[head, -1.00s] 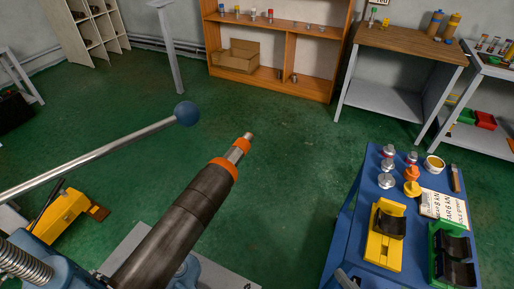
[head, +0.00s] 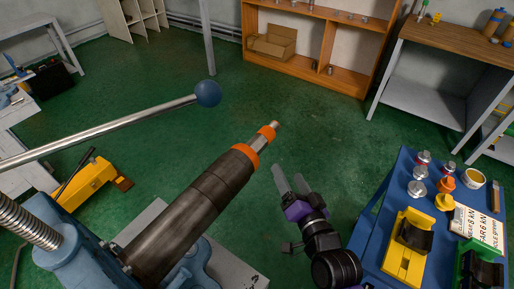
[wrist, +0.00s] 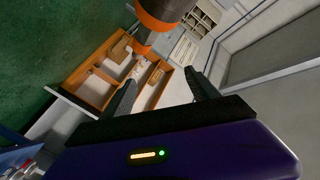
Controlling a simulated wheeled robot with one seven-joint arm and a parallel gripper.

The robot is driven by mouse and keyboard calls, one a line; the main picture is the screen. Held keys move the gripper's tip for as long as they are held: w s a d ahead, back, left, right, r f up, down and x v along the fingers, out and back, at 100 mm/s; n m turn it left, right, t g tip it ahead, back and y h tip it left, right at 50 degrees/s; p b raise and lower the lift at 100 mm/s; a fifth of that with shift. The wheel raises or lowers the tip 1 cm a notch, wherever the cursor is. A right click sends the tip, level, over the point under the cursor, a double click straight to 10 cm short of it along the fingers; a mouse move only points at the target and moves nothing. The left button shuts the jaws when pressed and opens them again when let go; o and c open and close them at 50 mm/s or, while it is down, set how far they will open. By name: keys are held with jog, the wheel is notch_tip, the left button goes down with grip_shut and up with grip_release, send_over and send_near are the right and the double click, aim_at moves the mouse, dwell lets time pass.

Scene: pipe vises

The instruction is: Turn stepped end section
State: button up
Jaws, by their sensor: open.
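A dark pipe (head: 190,220) is held in the blue vise (head: 75,240) and points up and to the right. Its far end is stepped: an orange ring (head: 246,157), a narrower grey end section (head: 257,144), a second orange ring and a small tip (head: 275,125). My gripper (head: 284,178) is open and empty, just right of and below the stepped end, apart from it in the picture. In the wrist view the pipe's orange ring (wrist: 155,20) shows at the top, above my open gripper (wrist: 162,88).
A metal lever with a blue ball (head: 208,94) reaches across above the pipe. A blue table (head: 368,240) at right carries a yellow block (head: 401,262) and several small parts. A yellow tool (head: 85,186) lies at lower left. Green floor beyond the pipe is clear.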

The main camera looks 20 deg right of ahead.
aim_at(260, 150)
jog(key=w+f+m+g+y, duration=0.1)
jog(key=w, duration=0.3)
jog(key=w+f+m+g+y, duration=0.1)
jog(key=w+f+m, duration=0.1)
jog(key=w, duration=0.3)
jog(key=w+f+m+g+y, duration=0.1)
jog(key=w, duration=0.3)
jog(key=shift+w+a+f+m+g+y+b, duration=0.15)
jog(key=shift+w+f+m+g+y+b, duration=0.05)
jog(key=shift+w+m+g+y+b, duration=0.1)
jog(key=shift+a+f, duration=0.15)
jog(key=shift+f, duration=0.1)
jog(key=shift+x, duration=3.85)
jog(key=shift+f, duration=0.1)
jog(key=shift+s, duration=0.1)
jog(key=c, duration=1.4)
jog(key=shift+o, duration=0.2)
jog(key=shift+f+b, duration=0.2)
jog(key=shift+b, duration=0.45)
